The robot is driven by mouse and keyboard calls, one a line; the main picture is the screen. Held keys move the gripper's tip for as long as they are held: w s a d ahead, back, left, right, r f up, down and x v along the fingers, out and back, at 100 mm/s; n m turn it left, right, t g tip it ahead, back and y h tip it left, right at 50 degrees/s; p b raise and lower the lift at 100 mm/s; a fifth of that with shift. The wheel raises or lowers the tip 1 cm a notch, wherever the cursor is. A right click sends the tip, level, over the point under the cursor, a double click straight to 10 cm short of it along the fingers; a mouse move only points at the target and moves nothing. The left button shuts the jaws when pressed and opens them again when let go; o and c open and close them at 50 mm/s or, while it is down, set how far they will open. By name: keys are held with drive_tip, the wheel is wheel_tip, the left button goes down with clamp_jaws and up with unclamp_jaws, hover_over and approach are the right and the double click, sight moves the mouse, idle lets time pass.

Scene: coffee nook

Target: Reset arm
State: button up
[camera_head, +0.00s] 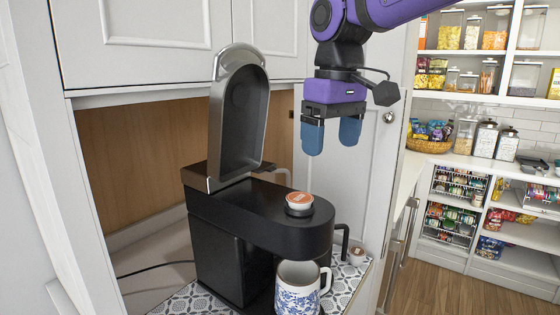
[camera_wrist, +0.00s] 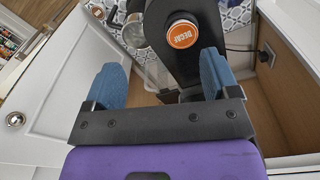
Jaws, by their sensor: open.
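My purple gripper (camera_head: 331,136) with blue fingertips hangs above and to the right of the coffee maker in the head view. It is open and empty; its two fingers are apart in the wrist view (camera_wrist: 163,78). The black coffee maker (camera_head: 225,225) stands with its lid (camera_head: 238,120) raised upright. An orange-topped pod (camera_head: 299,201) sits on top of its head; the wrist view shows the pod (camera_wrist: 182,36) marked DECAF, between and beyond my fingers. A blue-and-white patterned mug (camera_head: 297,290) stands under the machine's head.
A second pod (camera_head: 356,255) lies on the patterned mat (camera_head: 341,285) right of the machine. White cabinet doors (camera_head: 150,35) are above and behind. Pantry shelves (camera_head: 490,130) with jars and a basket (camera_head: 430,145) stand at the right, beyond open floor (camera_head: 450,290).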

drive_tip(key=s+d+f+m+t, duration=0.2)
drive_tip(key=s+d+f+m, duration=0.1)
drive_tip(key=s+d, duration=0.5)
drive_tip(key=s+d+f+m+t, duration=0.2)
drive_tip(key=s+d+f, duration=0.3)
drive_tip(key=s+d, duration=0.3)
drive_tip(key=d+m, duration=0.1)
drive_tip(key=d, duration=0.2)
drive_tip(key=shift+s+d+f+m+t, duration=0.15)
drive_tip(key=shift+s+d+m+t, duration=0.25)
